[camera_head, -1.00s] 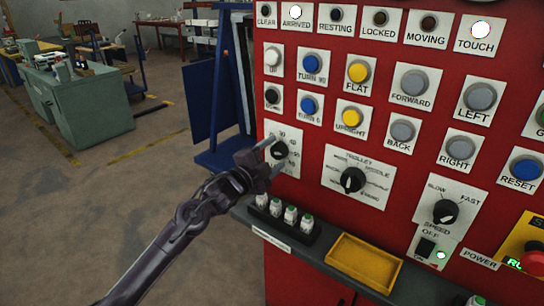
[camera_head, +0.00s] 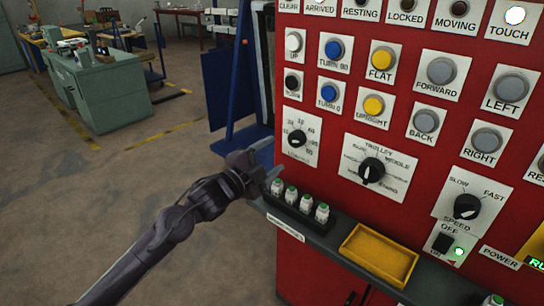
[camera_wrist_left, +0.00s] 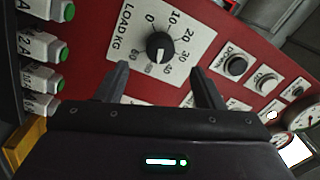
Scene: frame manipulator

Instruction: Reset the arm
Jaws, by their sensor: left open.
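My left gripper (camera_head: 272,160) is open and empty in the head view, its two fingers pointing right, just left of the red control panel (camera_head: 335,205). In the left wrist view the open fingers (camera_wrist_left: 165,85) point at the panel below a black load knob (camera_wrist_left: 160,46) on a white LOAD KG plate. That load knob also shows in the head view (camera_head: 297,138), to the upper right of the fingers. I cannot tell how far the fingers are from the panel; no contact shows. My right gripper is not in view.
A ledge (camera_head: 325,240) under the panel carries several green-topped white fuses (camera_head: 306,203) and a yellow tray (camera_head: 380,254). Buttons and a trolley knob (camera_head: 371,170) cover the panel. The TOUCH lamp (camera_head: 515,15) is lit. Open floor lies left, with a green cabinet (camera_head: 110,95) beyond.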

